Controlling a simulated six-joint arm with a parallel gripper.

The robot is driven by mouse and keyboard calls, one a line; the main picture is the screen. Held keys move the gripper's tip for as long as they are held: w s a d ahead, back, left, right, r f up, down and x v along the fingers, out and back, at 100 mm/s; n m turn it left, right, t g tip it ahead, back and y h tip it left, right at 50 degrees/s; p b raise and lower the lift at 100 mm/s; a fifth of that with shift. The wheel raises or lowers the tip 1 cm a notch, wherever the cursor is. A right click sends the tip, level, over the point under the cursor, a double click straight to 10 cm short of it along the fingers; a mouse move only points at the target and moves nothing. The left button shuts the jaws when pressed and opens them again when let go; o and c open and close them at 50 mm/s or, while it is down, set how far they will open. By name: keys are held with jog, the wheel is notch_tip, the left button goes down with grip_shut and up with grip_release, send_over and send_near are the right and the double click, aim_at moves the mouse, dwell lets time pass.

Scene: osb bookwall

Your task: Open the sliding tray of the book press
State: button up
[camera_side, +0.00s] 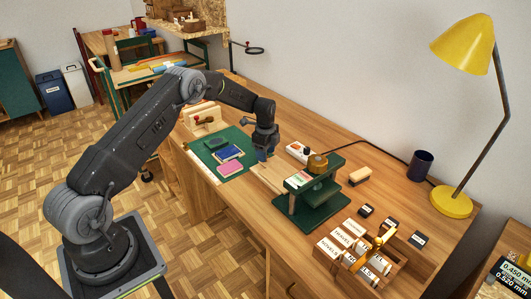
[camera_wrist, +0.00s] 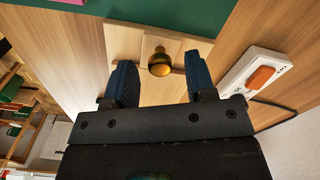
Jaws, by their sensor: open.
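The book press (camera_side: 322,196) is a dark green frame standing on the workbench in the side view. A pale wooden tray (camera_side: 268,178) sticks out of its left side. My gripper (camera_wrist: 159,68) is open, with one blue finger on each side of the knob and a visible gap to both. In the side view my gripper (camera_side: 263,154) points down over the tray's outer end and hides the knob. The fingertips' height relative to the knob is hard to tell.
A green mat (camera_side: 207,142) with a blue book (camera_side: 228,153) and a pink block (camera_side: 230,168) lies left of the tray. A white power strip (camera_wrist: 258,72) with an orange switch sits close beside it. Labelled blocks (camera_side: 347,240) and a yellow lamp (camera_side: 452,201) stand to the right.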

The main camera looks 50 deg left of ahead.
notch_tip(320, 180, up, 14)
jog(key=shift+f, duration=0.25)
dwell(0.3)
jog(key=s+d+r+n+t, duration=0.1)
jog(key=s+d+r+n, duration=0.2)
jog(key=s+d+r, duration=0.5)
jog(key=s+d+r+n+t, duration=0.2)
jog(key=s+d+r+n, duration=0.3)
jog(key=r, duration=0.5)
jog(key=s+d+f+n+t, duration=0.1)
jog(key=s+d, duration=0.3)
jog(key=s, duration=0.7)
jog(key=s+d+f+n+t, duration=0.1)
jog(key=s+d+n, duration=0.3)
jog(key=s, duration=0.6)
jog(key=shift+s+d+n+t, duration=0.3)
jog(key=shift+s, duration=0.05)
